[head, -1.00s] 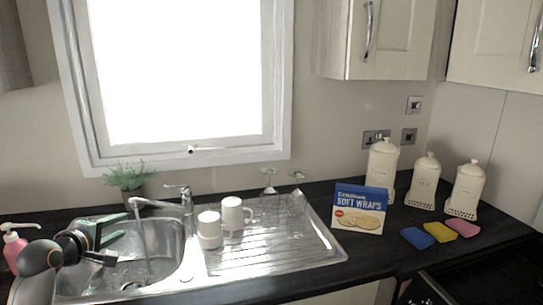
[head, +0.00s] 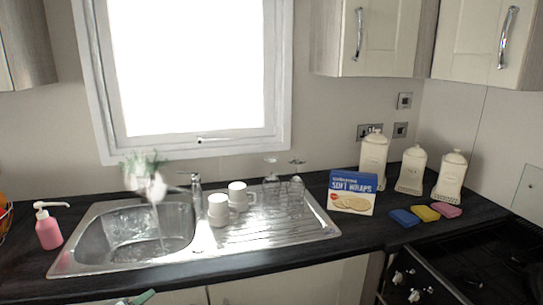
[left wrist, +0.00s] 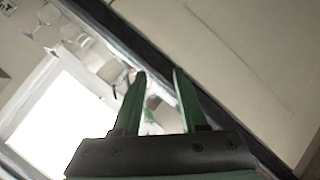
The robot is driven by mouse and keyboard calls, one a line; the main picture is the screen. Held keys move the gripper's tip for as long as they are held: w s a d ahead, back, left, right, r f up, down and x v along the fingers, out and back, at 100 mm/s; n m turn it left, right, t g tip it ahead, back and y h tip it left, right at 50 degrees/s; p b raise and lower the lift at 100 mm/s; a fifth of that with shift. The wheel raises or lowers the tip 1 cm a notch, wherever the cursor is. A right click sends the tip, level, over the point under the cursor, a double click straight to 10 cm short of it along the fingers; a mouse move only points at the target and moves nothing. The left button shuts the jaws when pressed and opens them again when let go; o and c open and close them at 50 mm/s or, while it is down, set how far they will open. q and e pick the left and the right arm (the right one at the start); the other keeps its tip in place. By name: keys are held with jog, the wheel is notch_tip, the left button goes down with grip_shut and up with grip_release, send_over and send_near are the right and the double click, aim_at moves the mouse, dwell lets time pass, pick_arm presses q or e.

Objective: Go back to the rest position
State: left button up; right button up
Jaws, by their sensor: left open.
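My left gripper (left wrist: 159,74) shows in the left wrist view with two green fingers spread apart and nothing between them. In the head view only a green tip of the left gripper (head: 140,298) shows at the bottom edge, in front of the counter and below the sink. The rest of that arm is out of the head view. My right gripper is in neither view.
Two white mugs (head: 219,208) and upturned glasses (head: 296,185) stand on the drainer. A soft wraps box (head: 352,192), three canisters (head: 411,170), sponges (head: 426,213) and a pink soap bottle (head: 48,232) stand on the counter.

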pick_arm(q)
jog(key=s+d+f+m+g, duration=0.1)
jog(key=s+d+f+m, duration=0.3)
jog(key=s, duration=0.5)
jog(key=s+d+f+m+g+h, duration=0.1)
jog(key=s+d+f+m, duration=0.3)
jog(key=s+f, duration=0.4)
jog(key=s+d+f+m, duration=0.4)
jog(key=s+d+f, duration=0.2)
jog(key=s, duration=0.5)
jog(key=shift+s+d+f+g+h, duration=0.25)
jog(key=shift+s+g+h, duration=0.15)
